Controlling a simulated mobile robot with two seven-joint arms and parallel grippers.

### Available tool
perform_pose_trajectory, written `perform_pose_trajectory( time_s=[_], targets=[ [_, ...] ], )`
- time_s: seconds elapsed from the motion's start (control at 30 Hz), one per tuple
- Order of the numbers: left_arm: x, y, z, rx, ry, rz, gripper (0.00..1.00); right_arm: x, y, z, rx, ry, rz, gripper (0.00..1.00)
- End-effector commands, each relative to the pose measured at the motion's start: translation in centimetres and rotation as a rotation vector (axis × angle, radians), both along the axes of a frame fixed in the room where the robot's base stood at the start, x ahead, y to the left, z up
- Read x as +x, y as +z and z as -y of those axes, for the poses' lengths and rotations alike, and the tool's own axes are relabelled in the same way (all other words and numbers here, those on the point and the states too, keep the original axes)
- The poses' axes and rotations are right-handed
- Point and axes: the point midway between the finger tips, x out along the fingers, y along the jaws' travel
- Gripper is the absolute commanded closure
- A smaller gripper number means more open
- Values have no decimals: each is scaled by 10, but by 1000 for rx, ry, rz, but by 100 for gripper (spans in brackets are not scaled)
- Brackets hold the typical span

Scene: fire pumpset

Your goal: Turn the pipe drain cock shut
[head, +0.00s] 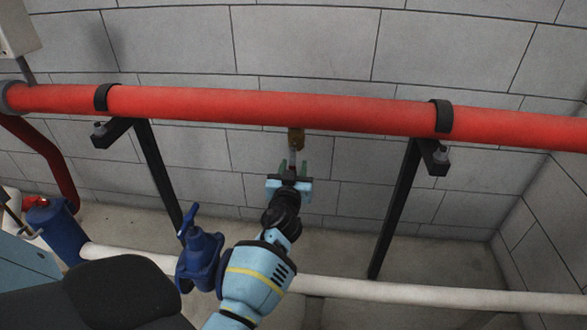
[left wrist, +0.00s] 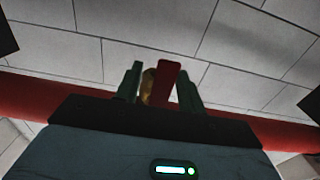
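The drain cock has a brass body (head: 296,138) hanging under the red pipe (head: 270,107). In the left wrist view its red lever (left wrist: 168,82) stands upright, with the brass part (left wrist: 148,88) partly hidden beside it. My left gripper (head: 292,168) is just below the cock, pointing up at it. Its two green fingers (left wrist: 160,88) are apart, one on each side of the lever. The right finger looks very close to the lever; I cannot tell whether it touches. A gap with brass behind it shows on the left side. My right gripper is in neither view.
Black pipe brackets (head: 160,170) stand left and right of my left arm (head: 398,205). A blue valve (head: 200,255) and a white pipe (head: 400,292) lie low near the arm. A block wall (head: 300,45) is behind the red pipe.

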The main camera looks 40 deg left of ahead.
Motion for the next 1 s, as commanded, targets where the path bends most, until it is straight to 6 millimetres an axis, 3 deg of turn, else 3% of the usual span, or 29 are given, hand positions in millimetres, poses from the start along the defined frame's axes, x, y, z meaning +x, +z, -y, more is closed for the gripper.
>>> perform_pose_trajectory(
  time_s=[0.27, 0.57, 1.0],
  targets=[
    [1, 0, -1, 0, 0, 0, 62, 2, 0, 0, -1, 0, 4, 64],
    [1, 0, -1, 0, 1, 0, 100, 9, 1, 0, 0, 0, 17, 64],
    [0, 0, -6, 18, 1, -11, 100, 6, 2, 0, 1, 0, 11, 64]
  ],
)
